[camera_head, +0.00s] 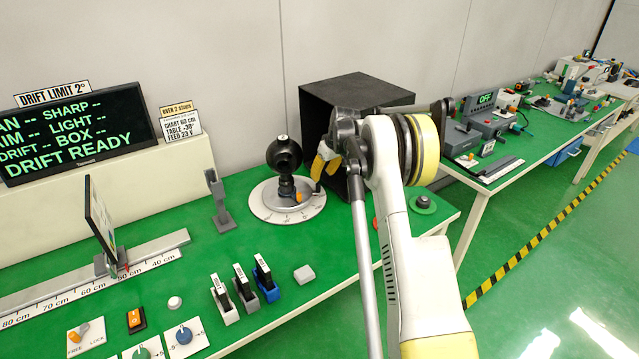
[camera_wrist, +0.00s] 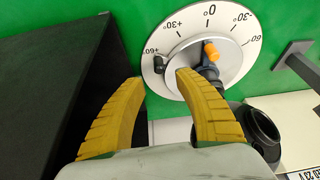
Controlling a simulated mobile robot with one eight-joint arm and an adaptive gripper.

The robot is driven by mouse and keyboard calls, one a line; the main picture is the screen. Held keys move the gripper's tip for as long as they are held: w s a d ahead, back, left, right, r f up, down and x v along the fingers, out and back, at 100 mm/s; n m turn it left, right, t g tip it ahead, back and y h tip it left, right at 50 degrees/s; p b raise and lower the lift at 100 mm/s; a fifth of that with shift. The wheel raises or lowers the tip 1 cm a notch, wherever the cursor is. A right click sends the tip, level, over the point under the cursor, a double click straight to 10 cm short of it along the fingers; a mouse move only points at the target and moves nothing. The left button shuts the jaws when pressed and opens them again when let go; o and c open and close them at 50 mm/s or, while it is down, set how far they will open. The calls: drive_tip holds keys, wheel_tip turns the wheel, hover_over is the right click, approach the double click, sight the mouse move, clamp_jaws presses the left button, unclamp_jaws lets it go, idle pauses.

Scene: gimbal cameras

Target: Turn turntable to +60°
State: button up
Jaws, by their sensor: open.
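The turntable (camera_head: 263,207) is a white round dial on the green bench, with a black ball-shaped device (camera_head: 284,155) on a post at its middle. In the wrist view the dial (camera_wrist: 238,30) shows marks from +60 at left through 0 to -60 at right. An orange knob (camera_wrist: 210,50) lies over the inner disc on the 0 side. A small black peg (camera_wrist: 160,65) stands at the dial's edge by the +60 mark. My gripper (camera_head: 325,166) is open, its yellow fingers (camera_wrist: 158,82) just short of the peg, which shows between the tips. I cannot tell contact.
A large black box (camera_head: 325,100) stands close behind and beside my gripper. A grey post (camera_head: 218,200) stands left of the turntable. Several switches (camera_head: 240,287) and a ruler rail (camera_head: 100,275) lie toward the front left.

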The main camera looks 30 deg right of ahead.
drive_tip(key=shift+v, duration=1.9)
drive_tip(key=s+a+r, duration=1.6)
drive_tip(key=a+r, duration=0.1)
drive_tip(key=a, duration=0.3)
drive_tip(key=s+a+f+t, duration=0.1)
drive_tip(key=s+a, duration=0.2)
drive_tip(key=s, duration=0.5)
drive_tip(key=s+a+f, duration=0.2)
drive_tip(key=s+a, duration=0.2)
drive_tip(key=s, duration=0.4)
drive_tip(key=s+a+f+m+t, duration=0.1)
drive_tip(key=s+a, duration=0.3)
drive_tip(key=s, duration=0.4)
drive_tip(key=shift+s+a+f+t, duration=0.2)
drive_tip(key=shift+a+f+t, duration=0.1)
drive_tip(key=shift+f, duration=0.3)
